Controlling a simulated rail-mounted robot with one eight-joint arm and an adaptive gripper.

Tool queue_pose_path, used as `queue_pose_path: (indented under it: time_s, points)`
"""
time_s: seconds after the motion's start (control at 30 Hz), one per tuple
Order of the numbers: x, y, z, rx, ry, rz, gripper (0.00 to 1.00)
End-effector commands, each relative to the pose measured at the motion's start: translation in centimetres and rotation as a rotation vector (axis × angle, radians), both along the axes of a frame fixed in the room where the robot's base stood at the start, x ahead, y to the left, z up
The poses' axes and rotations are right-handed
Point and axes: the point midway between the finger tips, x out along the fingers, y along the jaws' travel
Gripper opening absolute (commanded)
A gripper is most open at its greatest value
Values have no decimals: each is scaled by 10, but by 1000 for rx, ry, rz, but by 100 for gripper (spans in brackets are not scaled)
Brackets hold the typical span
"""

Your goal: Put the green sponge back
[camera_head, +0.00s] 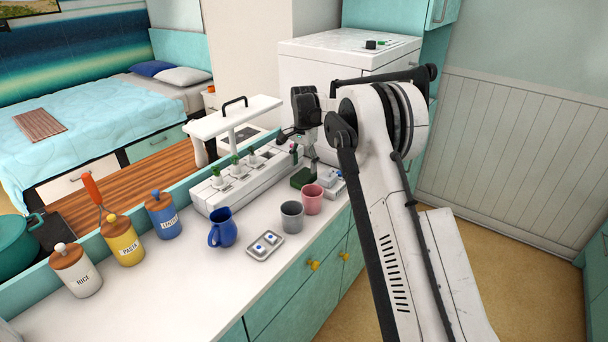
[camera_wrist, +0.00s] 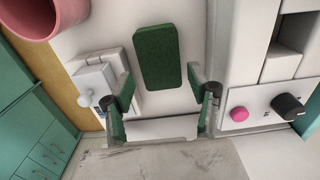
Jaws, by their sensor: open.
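The green sponge (camera_head: 301,177) lies on the white counter between the pink cup and the long white rack. In the wrist view the sponge (camera_wrist: 159,58) lies flat, its long side running up the picture. My gripper (camera_head: 298,146) is over the far part of the counter near the sponge. In the wrist view my gripper (camera_wrist: 162,86) is open, one finger to each side of the sponge's lower end, with gaps between. Nothing is held. I cannot tell how high the fingertips are above the counter.
A pink cup (camera_head: 312,199) and grey cup (camera_head: 292,216) stand just in front of the sponge. A small white box (camera_wrist: 98,88) is left of the fingers in the wrist view. The white rack (camera_head: 246,176) runs behind. A blue jug (camera_head: 222,228) stands farther left.

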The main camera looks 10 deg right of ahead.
Motion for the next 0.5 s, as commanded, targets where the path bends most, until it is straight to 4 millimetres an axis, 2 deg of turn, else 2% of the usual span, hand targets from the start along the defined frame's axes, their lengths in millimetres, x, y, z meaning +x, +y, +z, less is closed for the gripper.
queue_pose_path:
  time_s: [0.03,0.2,0.5]
  points:
    - [0,0,11,0,0,0,54]
    - [0,0,41,0,0,0,54]
    - [-3,0,67,0,-4,5,54]
